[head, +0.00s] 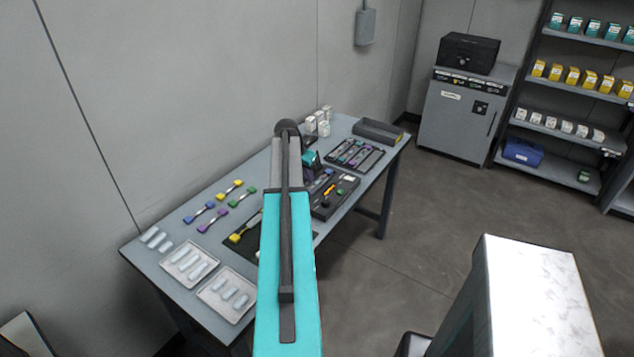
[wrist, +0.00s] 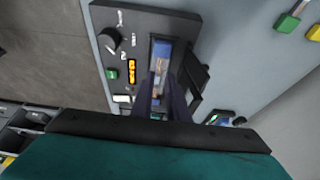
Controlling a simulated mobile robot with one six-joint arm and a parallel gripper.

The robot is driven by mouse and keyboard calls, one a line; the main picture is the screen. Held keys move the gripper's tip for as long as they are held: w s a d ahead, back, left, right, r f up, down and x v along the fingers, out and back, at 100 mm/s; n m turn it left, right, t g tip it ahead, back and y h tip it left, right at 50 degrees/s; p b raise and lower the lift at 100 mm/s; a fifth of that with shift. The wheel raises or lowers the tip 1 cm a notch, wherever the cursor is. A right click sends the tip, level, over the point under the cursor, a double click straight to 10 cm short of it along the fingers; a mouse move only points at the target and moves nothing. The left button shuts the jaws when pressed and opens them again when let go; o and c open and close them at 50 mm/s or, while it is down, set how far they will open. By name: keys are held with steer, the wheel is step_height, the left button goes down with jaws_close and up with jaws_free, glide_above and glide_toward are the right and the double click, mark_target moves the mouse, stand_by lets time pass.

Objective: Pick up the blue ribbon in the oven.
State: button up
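The splicer (wrist: 122,50) is a dark grey unit with a knob, an orange display and a green button. It also shows on the table in the head view (head: 345,196). In the wrist view its long slot, which looks like the oven, holds a small piece with blue and pale parts, apparently the blue ribbon (wrist: 160,68). My gripper (wrist: 165,82) has two dark fingers over this slot, with a narrow gap between them. The fingers seem apart; contact with the ribbon cannot be told. In the head view my teal arm hides part of the splicer.
Ribbons with blue, yellow, green and purple ends lie on the table (head: 150,262) at left, one of them blue (head: 199,212). Two white trays (head: 227,315) lie in front. A dark rack (head: 378,165) stands behind the splicer. A white-topped counter (head: 535,300) is at right.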

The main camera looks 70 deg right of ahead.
mark_target(312, 187)
steer(key=shift+f, duration=0.2)
stand_by(0.3)
steer(key=shift+p+x, duration=1.05)
steer(key=shift+x, duration=0.4)
steer(key=shift+p+x, duration=0.3)
steer(key=shift+x, duration=0.85)
steer(key=shift+s+a, duration=0.1)
steer(key=shift+a, duration=0.05)
jaws_close()
steer(key=shift+r, duration=0.2)
steer(key=shift+r+b, duration=1.15)
steer(key=shift+r, duration=0.4)
steer(key=s+a+r+b, duration=0.1)
steer(key=s+a+b, duration=0.3)
steer(key=s+a, duration=0.5)
steer(key=s, duration=0.4)
steer(key=shift+r, duration=0.25)
